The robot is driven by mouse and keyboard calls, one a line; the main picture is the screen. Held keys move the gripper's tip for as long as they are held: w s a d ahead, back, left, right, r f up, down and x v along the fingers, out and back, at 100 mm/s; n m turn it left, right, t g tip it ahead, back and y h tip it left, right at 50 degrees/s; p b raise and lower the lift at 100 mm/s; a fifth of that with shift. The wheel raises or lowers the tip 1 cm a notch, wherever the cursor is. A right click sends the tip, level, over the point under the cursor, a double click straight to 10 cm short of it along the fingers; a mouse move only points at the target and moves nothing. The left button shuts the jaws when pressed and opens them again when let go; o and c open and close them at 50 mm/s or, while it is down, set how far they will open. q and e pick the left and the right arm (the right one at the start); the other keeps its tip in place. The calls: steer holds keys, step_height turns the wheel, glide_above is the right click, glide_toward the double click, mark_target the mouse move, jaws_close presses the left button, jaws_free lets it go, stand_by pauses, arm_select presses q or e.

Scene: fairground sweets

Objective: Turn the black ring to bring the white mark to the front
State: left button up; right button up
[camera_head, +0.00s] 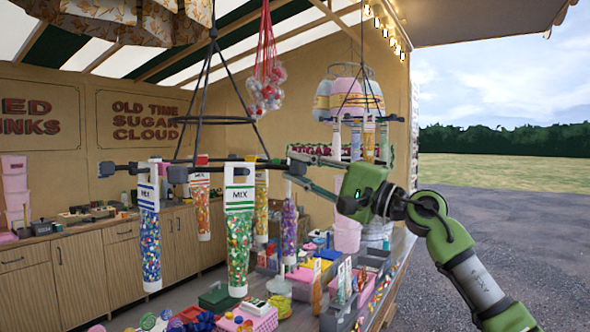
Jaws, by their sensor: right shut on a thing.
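The black ring (222,167) hangs level from dark cables, seen almost edge-on, with short dark arms sticking out at its sides. Tubes of coloured sweets hang around it. A tube with a green-striped MIX label (239,235) hangs at the front, and another MIX tube (150,240) at the left. My right gripper (289,167), on a green arm from the right, is shut on the ring's right side. The exact contact is small and partly hidden. I cannot make out the white mark on the ring. My left gripper is not in view.
A red net of balls (267,85) hangs above. Below are sweet trays, including a pink basket (250,319) and a green box (218,297). Wooden cabinets (75,280) line the left wall.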

steer(key=w+d+p, duration=0.3)
steer(key=w+p, duration=0.5)
steer(key=w, duration=0.2)
steer(key=shift+w+d, duration=0.15)
steer(key=shift+d, duration=0.25)
steer(key=shift+f, duration=0.1)
steer(key=o, duration=0.8)
steer(key=b+v, duration=0.8)
steer(key=v, duration=0.2)
steer(key=shift+b, duration=0.4)
